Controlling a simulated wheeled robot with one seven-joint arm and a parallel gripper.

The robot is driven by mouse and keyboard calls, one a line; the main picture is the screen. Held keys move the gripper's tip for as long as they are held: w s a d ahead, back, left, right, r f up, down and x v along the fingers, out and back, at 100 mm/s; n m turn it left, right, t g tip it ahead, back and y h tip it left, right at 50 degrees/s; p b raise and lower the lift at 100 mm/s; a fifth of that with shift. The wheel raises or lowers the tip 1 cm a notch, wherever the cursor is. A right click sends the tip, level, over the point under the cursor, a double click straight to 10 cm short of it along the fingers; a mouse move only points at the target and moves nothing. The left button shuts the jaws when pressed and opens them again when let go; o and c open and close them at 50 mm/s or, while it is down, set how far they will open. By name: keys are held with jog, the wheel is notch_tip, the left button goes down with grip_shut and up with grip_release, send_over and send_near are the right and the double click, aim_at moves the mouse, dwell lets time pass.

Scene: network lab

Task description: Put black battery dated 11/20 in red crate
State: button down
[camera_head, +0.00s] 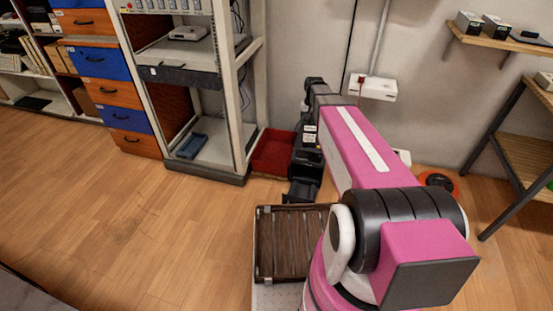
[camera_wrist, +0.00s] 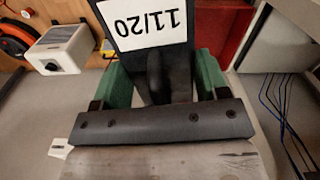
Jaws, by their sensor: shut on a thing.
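A black battery (camera_wrist: 152,62) with a white label reading 11/20, upside down in the wrist view, sits between the green fingers of my gripper (camera_wrist: 160,80). The gripper is shut on it. The red crate (camera_head: 273,152) stands on the floor beside the rack in the head view, just left of my gripper (camera_head: 303,172). Part of the crate also shows at the upper right of the wrist view (camera_wrist: 222,22), behind and to the right of the battery. In the head view my dark gripper and the battery are hard to tell apart. The crate's right side is partly hidden by them.
A tall metal rack (camera_head: 243,100) stands directly left of the crate. An orange and blue drawer unit (camera_head: 105,70) is farther left. A wooden table (camera_head: 525,150) stands right, with an orange round object (camera_head: 438,182) on the floor. The floor at left is clear.

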jog(key=s+r+n, duration=0.1)
jog(key=s+r, duration=0.3)
jog(key=r, duration=0.7)
jog(key=s+r+n, duration=0.1)
jog(key=s+r, duration=0.4)
jog(key=r, duration=0.5)
jog(key=w+a+f+m, duration=0.1)
jog(key=w+a+f, duration=0.3)
jog(key=w+f, duration=0.85)
jog(key=w+a+f+m, duration=0.1)
jog(key=w+a+f, duration=0.2)
jog(key=w+f, duration=0.9)
jog(key=w+a+f+m, duration=0.1)
jog(key=w+a+f, duration=0.1)
jog(key=w+f, duration=0.5)
jog(key=w+a+f, duration=0.3)
jog(key=f, duration=0.8)
notch_tip(320, 180, down, 23)
jog(key=w+a, duration=0.1)
jog(key=shift+w+r+m, duration=0.15)
jog(key=shift+r+m, duration=0.05)
jog(key=shift+m, duration=0.2)
jog(key=shift+a+f, duration=0.1)
jog(key=shift+f, duration=0.05)
jog(key=shift+c, duration=0.7)
grip_release()
